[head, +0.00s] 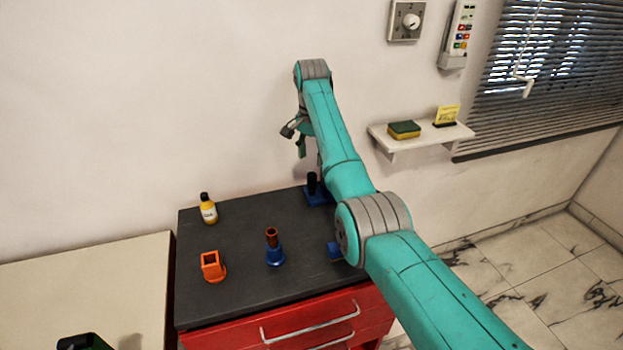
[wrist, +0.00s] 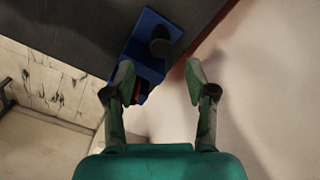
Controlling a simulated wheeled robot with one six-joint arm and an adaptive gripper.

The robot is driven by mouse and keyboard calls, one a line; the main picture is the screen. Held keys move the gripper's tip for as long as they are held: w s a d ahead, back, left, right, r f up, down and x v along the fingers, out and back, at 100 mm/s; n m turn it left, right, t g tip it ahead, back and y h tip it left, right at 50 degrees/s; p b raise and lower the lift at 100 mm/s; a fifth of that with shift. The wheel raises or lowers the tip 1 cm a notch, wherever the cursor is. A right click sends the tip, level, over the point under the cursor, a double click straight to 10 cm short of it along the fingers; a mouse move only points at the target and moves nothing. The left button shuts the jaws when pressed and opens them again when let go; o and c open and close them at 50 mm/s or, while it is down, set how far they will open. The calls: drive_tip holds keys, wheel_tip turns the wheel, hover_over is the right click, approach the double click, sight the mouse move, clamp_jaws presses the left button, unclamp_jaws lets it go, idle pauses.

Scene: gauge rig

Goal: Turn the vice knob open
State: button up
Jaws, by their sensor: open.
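A blue fixture (head: 319,197) with an upright black knob (head: 312,183) stands at the back right of the dark bench top, partly hidden behind my arm; it looks like the vice. In the wrist view the blue fixture (wrist: 150,68) and its round black knob (wrist: 162,47) lie beyond my fingertips. A reddish bit shows low on the fixture, partly behind the left finger. My gripper (wrist: 160,82) is open and empty, its fingers apart. In the head view my gripper (head: 299,142) hangs above the fixture, near the wall, not touching the knob.
On the bench stand a yellow bottle (head: 208,209), an orange square-topped holder (head: 212,267) and a blue holder (head: 275,256) with a brown piece in it. Another blue part (head: 334,251) is half hidden by my arm. A wall shelf (head: 420,138) holds a sponge (head: 404,130).

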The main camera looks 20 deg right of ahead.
sight(312, 175)
wheel_tip(312, 175, down, 9)
idle(0.4)
clamp_jaws()
